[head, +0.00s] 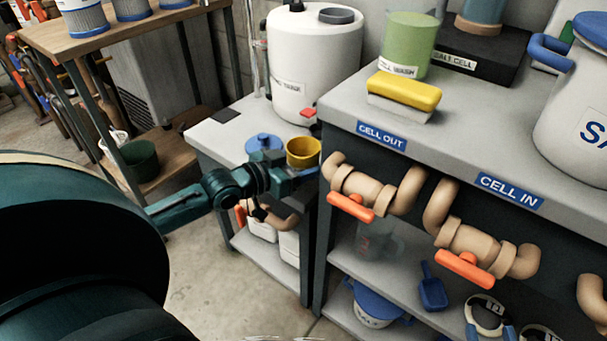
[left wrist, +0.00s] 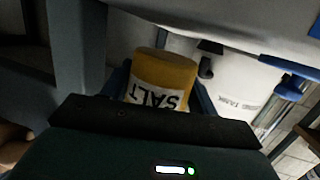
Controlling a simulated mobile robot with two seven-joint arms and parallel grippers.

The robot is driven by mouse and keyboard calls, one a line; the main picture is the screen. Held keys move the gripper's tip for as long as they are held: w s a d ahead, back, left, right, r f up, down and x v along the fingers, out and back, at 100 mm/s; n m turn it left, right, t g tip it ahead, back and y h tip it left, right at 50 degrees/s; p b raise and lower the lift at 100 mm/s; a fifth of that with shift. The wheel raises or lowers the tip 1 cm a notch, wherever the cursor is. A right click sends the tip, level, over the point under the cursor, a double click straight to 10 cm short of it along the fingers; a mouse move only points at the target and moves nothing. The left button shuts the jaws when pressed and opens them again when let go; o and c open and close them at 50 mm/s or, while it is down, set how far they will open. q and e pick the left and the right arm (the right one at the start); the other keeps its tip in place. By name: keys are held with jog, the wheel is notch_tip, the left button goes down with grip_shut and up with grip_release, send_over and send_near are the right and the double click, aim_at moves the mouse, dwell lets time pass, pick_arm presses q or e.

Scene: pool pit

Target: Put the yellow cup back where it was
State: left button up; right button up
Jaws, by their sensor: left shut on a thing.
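The yellow cup (head: 303,150) is at the front right of the low grey table, beside the taller bench's edge. In the left wrist view the yellow cup (left wrist: 166,68) carries a white label reading SALT and sits between my fingers. My left gripper (head: 300,170) is shut on it, reaching in from the left. I cannot tell whether the cup's base touches the table. The cup's lower part is hidden by the gripper. My right gripper is not in view.
A white tank (head: 312,65) stands behind the cup, with a small red part near its base. A blue lidded thing (head: 264,143) is left of the cup. The taller bench (head: 480,140) with tan pipes and orange handles (head: 350,206) is close on the right.

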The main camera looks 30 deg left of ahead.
pick_arm(q)
jog(key=shift+f, duration=0.95)
jog(key=shift+f+b, duration=0.25)
jog(key=shift+b, duration=0.05)
pick_arm(e)
jog(key=shift+a+t, duration=0.2)
jog(key=shift+t, duration=0.2)
pick_arm(q)
jog(key=shift+f, duration=0.1)
pick_arm(e)
jog(key=shift+w, duration=0.1)
pick_arm(q)
jog(key=o, duration=1)
